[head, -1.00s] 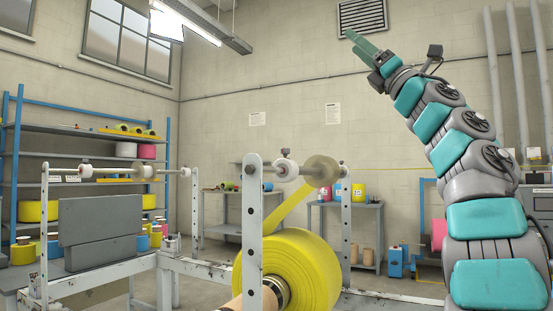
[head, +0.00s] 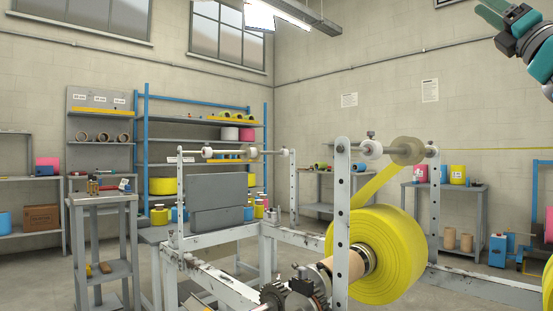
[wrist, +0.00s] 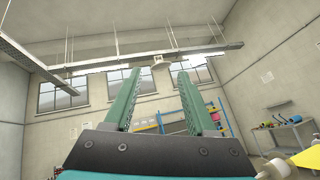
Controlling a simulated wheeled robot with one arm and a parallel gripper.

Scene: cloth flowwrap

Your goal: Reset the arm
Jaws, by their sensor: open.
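My gripper (head: 490,12) shows at the top right corner of the head view, raised high, with part of my teal and grey arm behind it. In the wrist view my gripper (wrist: 156,100) has its two green fingers apart, with nothing between them. The fingers point up toward the windows and far wall. Much of my arm is outside the head view.
A large yellow film roll (head: 385,255) sits on a white metal frame (head: 342,230) at centre right, its film running up to a roller (head: 408,150). A small grey stand (head: 103,200) is at left. A blue-framed shelf (head: 147,130) stands behind. The air around my gripper is clear.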

